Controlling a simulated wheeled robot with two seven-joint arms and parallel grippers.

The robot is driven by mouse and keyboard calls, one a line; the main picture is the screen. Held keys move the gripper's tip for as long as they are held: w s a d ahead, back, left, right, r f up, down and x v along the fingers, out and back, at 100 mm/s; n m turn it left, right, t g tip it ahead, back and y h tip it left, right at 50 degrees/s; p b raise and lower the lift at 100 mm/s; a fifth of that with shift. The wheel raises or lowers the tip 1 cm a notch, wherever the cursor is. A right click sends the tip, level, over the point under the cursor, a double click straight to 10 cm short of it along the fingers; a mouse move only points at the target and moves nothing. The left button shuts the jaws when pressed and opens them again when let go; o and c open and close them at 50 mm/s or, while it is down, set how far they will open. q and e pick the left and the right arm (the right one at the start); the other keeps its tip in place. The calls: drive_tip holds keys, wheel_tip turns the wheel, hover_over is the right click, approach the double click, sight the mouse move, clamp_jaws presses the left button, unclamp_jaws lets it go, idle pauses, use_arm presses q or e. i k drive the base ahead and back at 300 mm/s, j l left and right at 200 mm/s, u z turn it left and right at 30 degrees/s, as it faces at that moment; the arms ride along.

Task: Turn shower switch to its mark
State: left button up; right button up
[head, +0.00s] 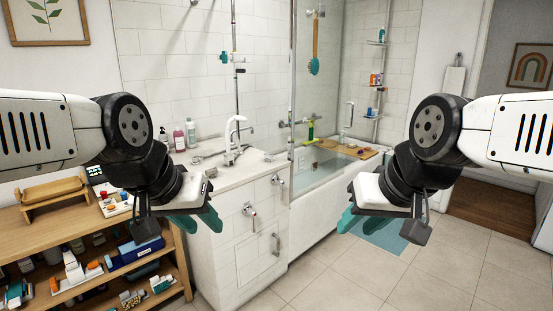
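Several lever-like fittings show on the white counter block: an upper one (277,180), a middle one (250,210) and a lower one (276,244). A chrome fitting (299,122) is on the tiled wall by the tub. I cannot tell for sure which is the shower switch, and no mark is legible. My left gripper (197,221) hangs in front of the counter's left part, its teal fingertips apart and empty. My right gripper (362,219) hangs in front of the tub side, its teal fingertips apart and empty. Neither touches a fitting.
A white faucet (233,140) and bottles (178,138) stand on the counter. A wooden shelf (30,238) with many small items is at left. A glass screen (304,75) borders the bathtub (318,165). The tiled floor (325,275) is clear in front.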

sight(268, 157)
drive_tip(key=i+j, duration=0.15)
drive_tip(key=i, duration=0.15)
drive_tip(key=i+j, duration=0.2)
drive_tip(key=i, duration=2.1)
